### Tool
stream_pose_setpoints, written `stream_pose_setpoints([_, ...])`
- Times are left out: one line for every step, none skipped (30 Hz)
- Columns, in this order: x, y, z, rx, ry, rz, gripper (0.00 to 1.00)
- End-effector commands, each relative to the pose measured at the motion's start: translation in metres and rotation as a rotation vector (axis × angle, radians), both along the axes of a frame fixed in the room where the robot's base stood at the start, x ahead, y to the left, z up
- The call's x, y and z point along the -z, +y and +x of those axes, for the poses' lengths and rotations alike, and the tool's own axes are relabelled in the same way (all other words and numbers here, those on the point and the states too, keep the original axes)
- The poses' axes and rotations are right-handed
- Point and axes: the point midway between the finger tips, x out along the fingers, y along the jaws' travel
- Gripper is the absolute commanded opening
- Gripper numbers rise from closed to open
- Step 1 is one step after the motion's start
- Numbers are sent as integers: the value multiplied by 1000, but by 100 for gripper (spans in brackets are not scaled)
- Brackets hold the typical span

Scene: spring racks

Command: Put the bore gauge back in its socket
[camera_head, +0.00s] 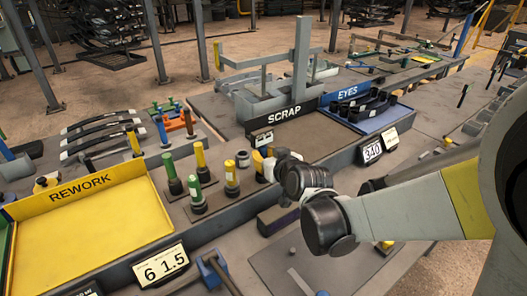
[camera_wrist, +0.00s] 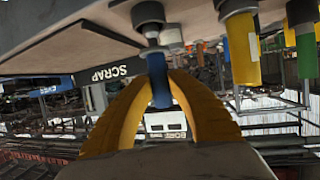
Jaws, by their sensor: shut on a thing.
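My gripper (camera_wrist: 165,85) has curved yellow fingers and is shut on a slim blue-handled tool, the bore gauge (camera_wrist: 159,88). In the wrist view, which looks upside down, a grey neck and a dark round part join its handle near the board edge. I cannot tell whether it sits in a socket. In the head view my gripper (camera_head: 262,163) is at the right end of a rack of upright tools; the held gauge is mostly hidden there. Beside it stand yellow-handled (camera_head: 231,172) and green-handled (camera_head: 195,188) tools with dark bases.
A yellow REWORK tray (camera_head: 90,235) is at the left. The SCRAP bin (camera_head: 318,138) and blue EYES tray (camera_head: 376,121) lie behind my arm. Neighbouring upright tools stand close to my gripper.

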Motion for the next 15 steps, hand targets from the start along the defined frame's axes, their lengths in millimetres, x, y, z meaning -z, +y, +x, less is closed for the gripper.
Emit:
stream_pose_setpoints([2,0,0,0,-1,0,0])
stream_pose_setpoints([2,0,0,0,-1,0,0])
stream_pose_setpoints([3,0,0,0,0,0,0])
stream_pose_setpoints([4,0,0,0,0,0,0])
stream_pose_setpoints([4,0,0,0,0,0,0])
stream_pose_setpoints([5,0,0,0,0,0,0])
stream_pose_setpoints([6,0,0,0,0,0,0])
stream_pose_setpoints([6,0,0,0,0,0,0])
stream_pose_setpoints([7,0,0,0,-1,0,0])
stream_pose_setpoints([8,0,0,0,-1,0,0])
stream_pose_setpoints([8,0,0,0,-1,0,0])
stream_pose_setpoints([9,0,0,0,-1,0,0])
stream_pose_setpoints([10,0,0,0,-1,0,0])
stream_pose_setpoints([10,0,0,0,-1,0,0])
stream_pose_setpoints([11,0,0,0,-1,0,0])
